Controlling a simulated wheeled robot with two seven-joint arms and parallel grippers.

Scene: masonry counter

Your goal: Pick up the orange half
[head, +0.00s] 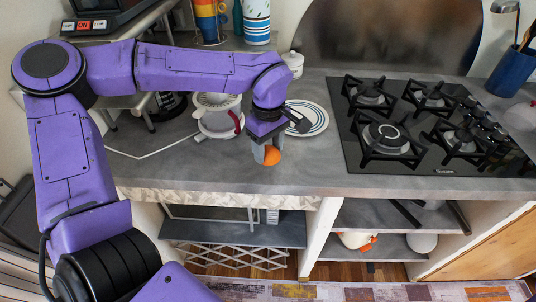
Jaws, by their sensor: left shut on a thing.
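My left gripper (265,150) points down over the grey counter, near its front edge, and is shut on the orange half (272,156). The orange half shows as a small bright orange rounded shape between and below the fingers. Part of it is hidden by the fingers. I cannot tell whether it touches the counter or is just above it. My right gripper does not show.
A white plate with blue rings (318,122) lies just behind the gripper. A white citrus juicer (217,112) stands to the left. A black gas hob (410,125) fills the counter to the right. The counter front between is clear.

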